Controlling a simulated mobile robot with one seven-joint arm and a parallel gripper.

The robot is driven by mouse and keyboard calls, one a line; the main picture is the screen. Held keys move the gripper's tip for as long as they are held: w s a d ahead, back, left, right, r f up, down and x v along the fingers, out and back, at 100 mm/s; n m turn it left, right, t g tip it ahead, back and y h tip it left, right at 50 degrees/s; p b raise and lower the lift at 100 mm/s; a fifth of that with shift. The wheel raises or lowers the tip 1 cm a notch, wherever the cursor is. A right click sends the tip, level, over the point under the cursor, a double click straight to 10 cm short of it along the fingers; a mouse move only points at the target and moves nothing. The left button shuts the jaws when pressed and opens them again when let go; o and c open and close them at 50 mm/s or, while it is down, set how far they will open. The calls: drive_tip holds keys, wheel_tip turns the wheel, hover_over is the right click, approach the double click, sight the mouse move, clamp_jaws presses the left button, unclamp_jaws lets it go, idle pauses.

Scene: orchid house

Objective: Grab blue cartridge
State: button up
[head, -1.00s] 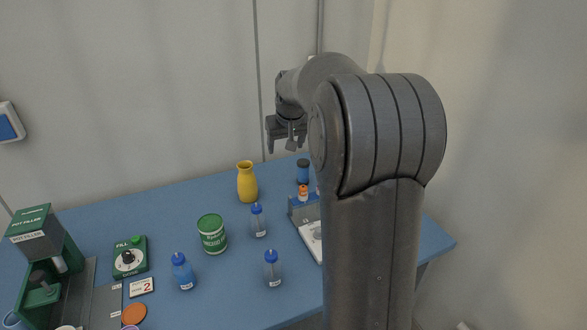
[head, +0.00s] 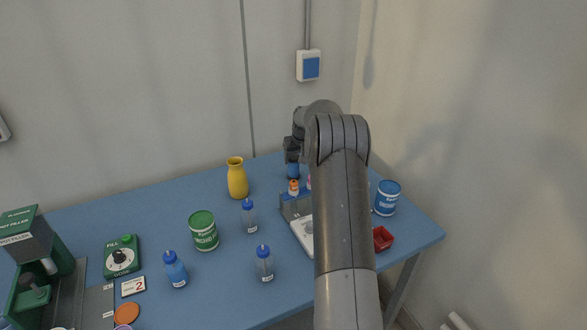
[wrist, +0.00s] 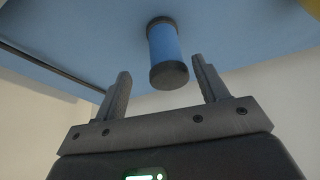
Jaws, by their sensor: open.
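The blue cartridge (wrist: 163,45) is a blue cylinder with dark end caps. In the wrist view it stands ahead of my gripper (wrist: 161,70), lined up with the gap between the two fingers, with space on both sides. My gripper is open and empty. In the head view the cartridge (head: 293,171) shows only in part, on the blue table right below my gripper (head: 291,155). My arm hides the area around it, and the fingertips are hard to make out there.
Near the cartridge are an orange-capped bottle (head: 293,187) and a grey-blue rack (head: 296,207). A yellow vase (head: 237,180), a green can (head: 203,232) and several blue-capped bottles stand to the left. A blue-white can (head: 387,198) and a red tray (head: 382,238) are at right.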

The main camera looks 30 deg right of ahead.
sight(293, 166)
drive_tip(key=x, duration=0.6)
drive_tip(key=shift+w+a+f, duration=0.15)
drive_tip(key=shift+w+a, duration=0.2)
drive_tip(key=shift+c, duration=0.6)
drive_tip(key=c, duration=0.9)
